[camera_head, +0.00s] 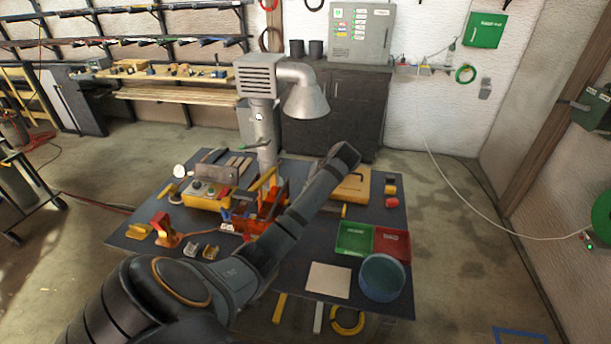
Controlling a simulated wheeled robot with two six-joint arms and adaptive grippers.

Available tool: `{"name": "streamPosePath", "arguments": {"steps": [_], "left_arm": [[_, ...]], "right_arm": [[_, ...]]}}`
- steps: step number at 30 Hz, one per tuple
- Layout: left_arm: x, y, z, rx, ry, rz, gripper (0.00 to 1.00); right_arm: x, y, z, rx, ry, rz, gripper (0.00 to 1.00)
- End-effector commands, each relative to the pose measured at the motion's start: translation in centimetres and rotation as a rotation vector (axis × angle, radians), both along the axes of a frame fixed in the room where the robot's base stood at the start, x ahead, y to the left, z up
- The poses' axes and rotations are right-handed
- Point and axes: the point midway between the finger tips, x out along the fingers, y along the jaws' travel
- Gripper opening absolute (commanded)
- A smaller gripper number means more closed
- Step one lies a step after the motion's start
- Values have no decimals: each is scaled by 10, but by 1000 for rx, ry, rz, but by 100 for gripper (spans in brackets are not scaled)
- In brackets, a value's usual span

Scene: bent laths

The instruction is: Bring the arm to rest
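My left arm comes in from the lower left and reaches across the dark work table (330,283) toward its far right part. Its upper end stands in front of a light wooden board with a dark handle (353,187). I cannot make out the fingers of my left gripper. My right arm and gripper do not show. An orange-red fixture (265,205) stands mid-table, partly hidden by my arm. A yellow box with buttons (207,196) is to its left. No lath can be seen in a gripper.
A green bin (354,238) and a red bin (392,244) sit side by side at the right. A blue round tub (382,278) and a pale square plate (329,281) lie near the front edge. A grey extraction duct (262,128) rises behind the table.

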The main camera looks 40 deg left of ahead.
Motion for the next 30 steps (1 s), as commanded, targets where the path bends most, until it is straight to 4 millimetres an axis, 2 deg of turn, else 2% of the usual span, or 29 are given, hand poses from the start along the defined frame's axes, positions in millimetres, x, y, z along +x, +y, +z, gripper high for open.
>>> {"name": "streamPosePath", "arguments": {"steps": [4,9,12,14,16,18,21,24,30], "left_arm": [[0,0,0,1,0,0,0],[0,0,0,-1,1,0,0],[-5,-10,-12,-9,12,-36,0],[-14,-27,-31,-25,28,-98,0],[-34,-58,-61,-60,50,-207,0],[-62,-94,-88,-106,69,-329,0],[-99,-135,-111,-169,78,-462,0],[-130,-164,-121,-221,81,-553,0],[-181,-205,-125,-302,72,-675,0]], "right_arm": [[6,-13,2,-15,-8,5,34],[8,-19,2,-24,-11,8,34],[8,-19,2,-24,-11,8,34],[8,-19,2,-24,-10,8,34],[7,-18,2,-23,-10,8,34],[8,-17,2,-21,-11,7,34],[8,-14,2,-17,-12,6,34],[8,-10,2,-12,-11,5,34],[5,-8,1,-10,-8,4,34]]}}
